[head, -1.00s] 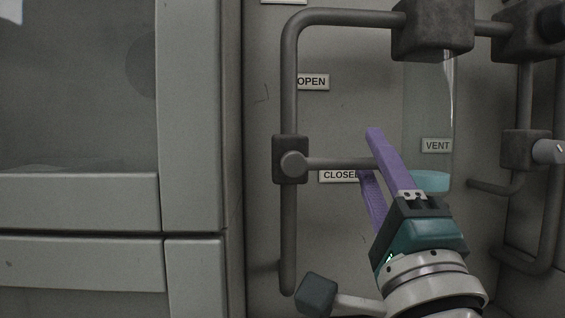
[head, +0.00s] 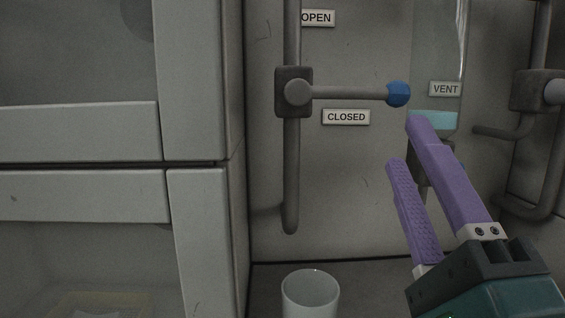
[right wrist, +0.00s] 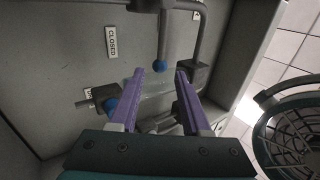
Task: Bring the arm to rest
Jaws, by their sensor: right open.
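My right gripper (head: 404,145) has two purple fingers. It is open and empty, below and right of the valve lever's tip in the head view. The lever (head: 345,92) lies level, pointing right from its dark valve block (head: 293,92), and ends in a blue knob (head: 398,94). It sits just above the CLOSED label (head: 346,117). My left gripper is not in view.
A glass tube (head: 440,50) with teal liquid stands behind the fingers by the VENT label (head: 445,89). A pale cup (head: 310,293) stands below the pipe. A grey cabinet (head: 200,80) fills the left. More piping (head: 535,90) is at right.

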